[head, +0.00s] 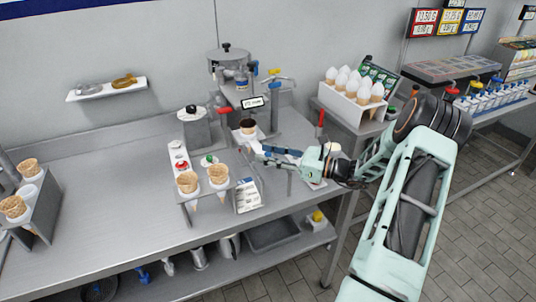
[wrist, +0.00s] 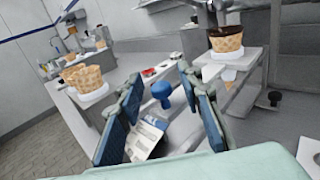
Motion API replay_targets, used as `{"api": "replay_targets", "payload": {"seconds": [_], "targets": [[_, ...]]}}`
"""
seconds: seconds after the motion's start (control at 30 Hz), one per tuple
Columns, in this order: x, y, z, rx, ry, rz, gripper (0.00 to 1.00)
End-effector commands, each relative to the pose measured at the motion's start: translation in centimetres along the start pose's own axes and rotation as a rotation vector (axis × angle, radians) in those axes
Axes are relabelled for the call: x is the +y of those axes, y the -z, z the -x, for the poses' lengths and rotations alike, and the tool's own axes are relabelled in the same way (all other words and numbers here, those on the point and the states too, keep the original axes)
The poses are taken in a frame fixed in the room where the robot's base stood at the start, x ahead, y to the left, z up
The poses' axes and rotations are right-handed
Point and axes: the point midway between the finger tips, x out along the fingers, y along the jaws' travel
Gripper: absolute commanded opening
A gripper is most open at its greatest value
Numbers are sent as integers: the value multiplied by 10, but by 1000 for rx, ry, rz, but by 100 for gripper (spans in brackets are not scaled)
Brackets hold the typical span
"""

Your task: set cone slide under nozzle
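A waffle cone with a dark top (head: 248,127) stands upright in a white cone holder below the grey dispensing machine (head: 238,92). In the wrist view the cone (wrist: 226,41) and its white holder plate (wrist: 224,66) are at the upper right, outside my fingers. The nozzle itself is not clear in either view. My gripper (head: 262,152) is just in front of and slightly right of the cone. In the wrist view my gripper (wrist: 160,86) has its blue-padded fingers apart. A blue knob (wrist: 161,92) shows between them; I cannot tell whether they touch it.
A rack with two waffle cones (head: 205,186) stands left of my gripper, with a printed card (head: 249,196) beside it. A white-topped cone rack (head: 349,103) stands to the right. Another cone rack (head: 40,208) is at far left. The counter (head: 110,195) between is clear.

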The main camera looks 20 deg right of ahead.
Motion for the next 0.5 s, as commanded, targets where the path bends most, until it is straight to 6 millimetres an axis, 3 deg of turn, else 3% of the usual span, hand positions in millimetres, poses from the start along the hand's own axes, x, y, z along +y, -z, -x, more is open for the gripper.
{"api": "replay_targets", "payload": {"seconds": [0.27, 0.5], "targets": [[0, 0, 10, 1, 1, 1, 33], [-1, 0, 57, 1, 4, 1, 33]]}}
